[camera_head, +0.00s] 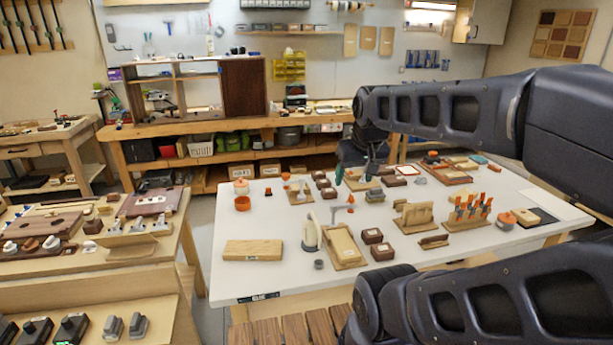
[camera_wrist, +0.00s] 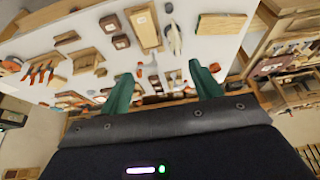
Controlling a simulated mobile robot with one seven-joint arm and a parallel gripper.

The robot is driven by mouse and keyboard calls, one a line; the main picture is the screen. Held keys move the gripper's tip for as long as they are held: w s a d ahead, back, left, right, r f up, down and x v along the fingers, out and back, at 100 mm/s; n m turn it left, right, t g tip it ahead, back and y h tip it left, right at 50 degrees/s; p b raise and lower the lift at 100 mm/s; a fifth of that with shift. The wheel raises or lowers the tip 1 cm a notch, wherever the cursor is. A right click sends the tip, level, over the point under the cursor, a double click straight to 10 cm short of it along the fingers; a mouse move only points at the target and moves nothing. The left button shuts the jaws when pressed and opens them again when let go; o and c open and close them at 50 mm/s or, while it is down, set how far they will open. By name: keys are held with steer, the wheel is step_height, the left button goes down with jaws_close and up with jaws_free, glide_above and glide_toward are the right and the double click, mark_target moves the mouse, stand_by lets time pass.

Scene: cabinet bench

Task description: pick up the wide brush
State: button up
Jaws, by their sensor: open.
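A low brown wooden piece (camera_head: 433,241) with a narrower end lies on the white table (camera_head: 290,275), in front of the orange-handled tools. It could be the wide brush, but its bristles are too small to make out. It seems to show in the wrist view at the upper left (camera_wrist: 67,38). My gripper (camera_head: 354,174) is over the far middle of the table, away from this piece. Its two green fingers are spread apart in the wrist view (camera_wrist: 166,82), with nothing held between them.
A wooden rack (camera_head: 413,216) and a block of orange-handled tools (camera_head: 467,211) stand close behind the brown piece. Small dark boxes (camera_head: 382,251), a framed board (camera_head: 343,247) and a wooden block (camera_head: 253,250) lie to its left. The table's front strip is mostly clear.

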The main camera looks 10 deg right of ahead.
steer(key=w+d+f+m+g, duration=0.1)
steer(key=w+d+f, duration=0.15)
steer(key=w, duration=0.75)
steer(key=w+d+f+m, duration=0.1)
steer(key=w+d, duration=0.2)
steer(key=w, duration=0.6)
steer(key=w+d+f+m+g, duration=0.1)
steer(key=w+d+f, duration=0.1)
steer(key=w, duration=0.8)
steer(key=w+d+f+m, duration=0.1)
steer(key=w+d+f, duration=0.3)
steer(key=w+f, duration=0.3)
steer(key=w+d+f+g, duration=0.1)
steer(key=w+d+f, duration=0.35)
steer(key=f, duration=0.45)
steer(key=w+d+f+m, duration=0.1)
steer(key=w+d+f, duration=0.3)
steer(key=w+f, duration=0.35)
steer(key=shift+h, duration=0.4)
steer(key=shift+w+d+f, duration=0.2)
steer(key=shift+w+f, duration=0.05)
steer(key=shift+f, duration=1.7)
steer(key=shift+w+d+f, duration=0.15)
steer(key=shift+w+f, duration=0.05)
steer(key=shift+f, duration=1.8)
steer(key=shift+w+d+f, duration=0.2)
steer(key=shift+w+f, duration=0.05)
steer(key=shift+f, duration=1.7)
steer(key=c, duration=1)
steer(key=shift+c, duration=0.4)
